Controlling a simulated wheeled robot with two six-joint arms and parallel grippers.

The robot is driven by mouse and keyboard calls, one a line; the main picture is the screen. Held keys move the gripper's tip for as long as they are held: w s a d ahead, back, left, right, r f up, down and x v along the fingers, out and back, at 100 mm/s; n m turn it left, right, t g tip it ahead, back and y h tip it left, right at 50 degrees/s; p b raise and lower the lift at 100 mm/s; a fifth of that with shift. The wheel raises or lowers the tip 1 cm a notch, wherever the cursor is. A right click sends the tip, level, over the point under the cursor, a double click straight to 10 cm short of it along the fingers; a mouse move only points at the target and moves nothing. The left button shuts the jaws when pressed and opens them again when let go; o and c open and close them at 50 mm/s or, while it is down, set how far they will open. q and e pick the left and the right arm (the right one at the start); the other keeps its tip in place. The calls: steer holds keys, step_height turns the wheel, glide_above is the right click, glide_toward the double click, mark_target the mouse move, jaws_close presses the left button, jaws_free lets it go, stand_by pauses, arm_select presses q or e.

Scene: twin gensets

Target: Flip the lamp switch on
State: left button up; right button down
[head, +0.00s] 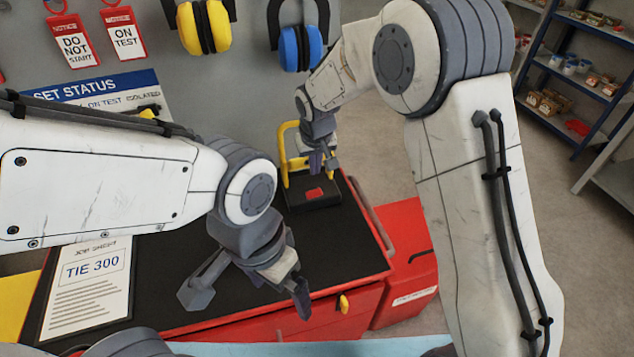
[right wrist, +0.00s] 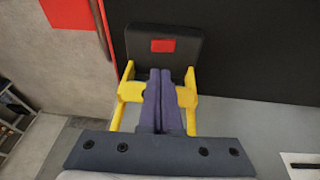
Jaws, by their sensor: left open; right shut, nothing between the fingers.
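The lamp is a black box-like base (head: 300,204) with a yellow frame (head: 284,150), standing at the back right corner of the black bench top. A red switch (head: 314,194) sits on its base; in the right wrist view the red switch (right wrist: 163,45) lies just beyond my fingertips. My right gripper (head: 322,168) is shut and empty, over the lamp by the yellow frame. In the right wrist view its fingers (right wrist: 160,78) cover part of the frame; contact with the switch cannot be told. My left gripper (head: 246,298) is open and empty over the bench front.
A job sheet (head: 90,288) lies at the left of the black-topped red bench (head: 350,240). Tags (head: 72,42) and yellow (head: 204,26) and blue ear defenders (head: 300,46) hang on the back wall. Shelves (head: 575,75) stand at the far right.

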mark_target(317, 190)
steer(key=x, duration=0.2)
steer(key=p+x, duration=0.1)
steer(key=x, duration=0.2)
steer(key=s+x, duration=0.1)
steer(key=x, duration=0.1)
steer(key=shift+w+d+f+p, duration=0.15)
steer(key=shift+d+f+p, duration=0.15)
steer(key=shift+f+p, duration=0.1)
steer(key=shift+f, duration=0.15)
